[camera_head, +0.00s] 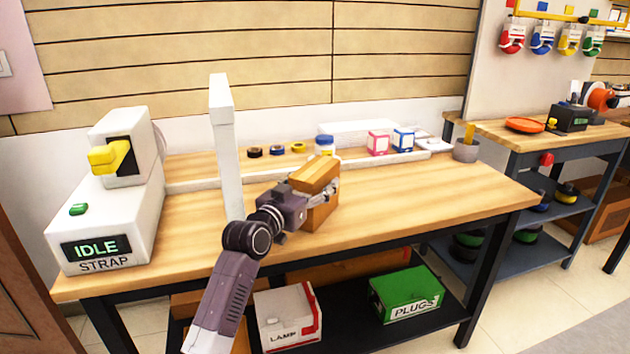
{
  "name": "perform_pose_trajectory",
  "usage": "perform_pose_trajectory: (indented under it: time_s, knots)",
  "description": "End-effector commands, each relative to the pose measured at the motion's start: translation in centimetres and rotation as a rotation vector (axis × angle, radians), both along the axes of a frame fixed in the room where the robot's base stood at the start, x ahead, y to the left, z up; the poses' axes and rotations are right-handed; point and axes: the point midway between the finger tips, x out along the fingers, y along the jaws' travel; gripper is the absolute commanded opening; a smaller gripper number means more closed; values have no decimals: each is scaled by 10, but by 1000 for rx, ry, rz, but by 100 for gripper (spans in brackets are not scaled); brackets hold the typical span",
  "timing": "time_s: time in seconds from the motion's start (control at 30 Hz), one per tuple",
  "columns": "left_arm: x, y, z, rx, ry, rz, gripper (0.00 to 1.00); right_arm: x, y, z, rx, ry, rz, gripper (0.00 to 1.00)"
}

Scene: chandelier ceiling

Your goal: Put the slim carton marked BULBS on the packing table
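The packing table (420,200) has a light wood top and dark legs. My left gripper (318,190) is over the middle of its top. It is closed around a slim orange-brown carton (318,172), with finger parts showing at the carton's right side. No BULBS mark can be read on the side I see. The carton's lower end is at or just above the tabletop; I cannot tell whether it touches. My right gripper is not in view.
A white strapping machine (105,215) reading IDLE stands at the left, near a tall white post (224,150). Tape rolls and small boxes (378,142) line the back. The table's right front is clear. A green PLUGS box (405,290) and LAMP box (287,315) sit below.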

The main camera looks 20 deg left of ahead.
Motion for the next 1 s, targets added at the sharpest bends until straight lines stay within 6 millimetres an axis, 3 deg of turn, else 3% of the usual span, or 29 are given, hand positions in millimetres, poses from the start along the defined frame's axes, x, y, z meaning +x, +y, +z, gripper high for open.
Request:
perform_pose_trajectory:
  time_s: [0.5, 1.0]
  knots:
    - [-62, 12, 0, 2, 0, 1, 66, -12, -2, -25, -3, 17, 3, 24]
    - [-67, 13, 1, 1, -1, 1, 66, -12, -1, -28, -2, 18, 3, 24]
